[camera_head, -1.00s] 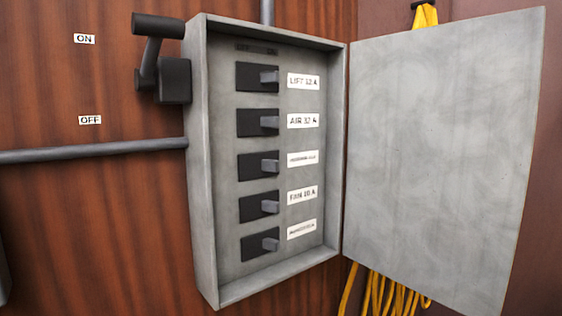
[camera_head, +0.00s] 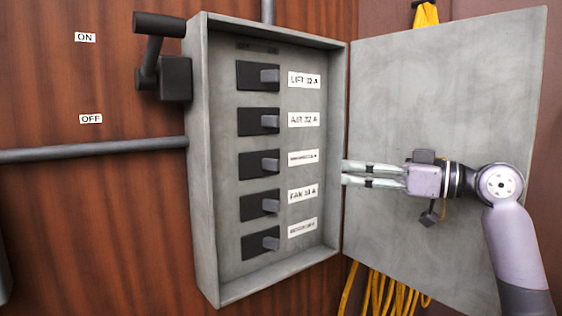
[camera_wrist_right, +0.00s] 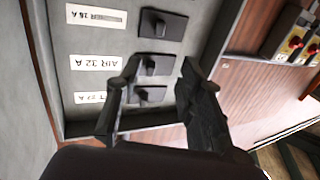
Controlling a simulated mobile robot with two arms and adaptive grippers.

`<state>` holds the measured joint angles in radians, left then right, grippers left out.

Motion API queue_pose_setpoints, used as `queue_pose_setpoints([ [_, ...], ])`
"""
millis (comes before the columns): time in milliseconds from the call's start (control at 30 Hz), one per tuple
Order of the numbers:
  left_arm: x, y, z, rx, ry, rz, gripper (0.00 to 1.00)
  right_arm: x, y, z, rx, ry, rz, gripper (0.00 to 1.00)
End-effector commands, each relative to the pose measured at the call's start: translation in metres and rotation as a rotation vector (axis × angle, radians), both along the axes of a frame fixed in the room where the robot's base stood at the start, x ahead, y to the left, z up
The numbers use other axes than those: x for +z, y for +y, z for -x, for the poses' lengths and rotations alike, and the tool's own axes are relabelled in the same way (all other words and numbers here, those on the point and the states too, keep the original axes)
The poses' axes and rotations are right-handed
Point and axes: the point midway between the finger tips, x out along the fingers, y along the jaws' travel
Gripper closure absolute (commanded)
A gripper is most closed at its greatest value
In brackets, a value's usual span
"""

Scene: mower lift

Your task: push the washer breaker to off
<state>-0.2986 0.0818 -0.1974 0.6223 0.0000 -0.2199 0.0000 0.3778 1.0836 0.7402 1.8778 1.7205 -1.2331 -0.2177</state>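The open grey breaker box (camera_head: 202,170) holds several black breakers in a column, each with a grey lever jutting right. The third breaker (camera_head: 259,164) is level with my right gripper (camera_head: 345,174). This gripper is empty, its fingers apart, tips at the box's right edge, pointing left. In the right wrist view its fingers (camera_wrist_right: 158,70) frame the upside-down breakers, the third one (camera_wrist_right: 163,25) at top. My left gripper is out of view.
The box door (camera_head: 440,100) stands open to the right, behind my right arm. A dark lever switch (camera_head: 160,60) sits on the box's left side, beside ON and OFF signs. A pipe (camera_head: 90,150) runs left. Yellow cable (camera_head: 385,292) hangs below the door.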

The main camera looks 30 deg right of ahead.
Motion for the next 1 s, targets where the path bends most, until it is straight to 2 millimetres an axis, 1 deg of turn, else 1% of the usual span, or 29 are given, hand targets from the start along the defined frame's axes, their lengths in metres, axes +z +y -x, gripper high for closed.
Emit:
queue_pose_setpoints([
  [33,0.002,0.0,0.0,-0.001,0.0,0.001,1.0,0.005,0.001,0.0,0.003,-0.007,-0.001,0.65],
  [167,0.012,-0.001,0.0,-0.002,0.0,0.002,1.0,0.008,0.008,-0.013,0.006,-0.006,-0.003,0.65],
  [700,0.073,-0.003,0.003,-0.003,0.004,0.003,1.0,0.01,0.056,-0.111,0.005,-0.006,-0.006,0.65],
  [900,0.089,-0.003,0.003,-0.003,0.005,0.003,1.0,0.008,0.07,-0.14,0.004,-0.007,-0.007,0.65],
  [1000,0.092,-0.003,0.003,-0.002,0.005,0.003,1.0,0.006,0.074,-0.148,0.003,-0.007,-0.004,0.65],
])
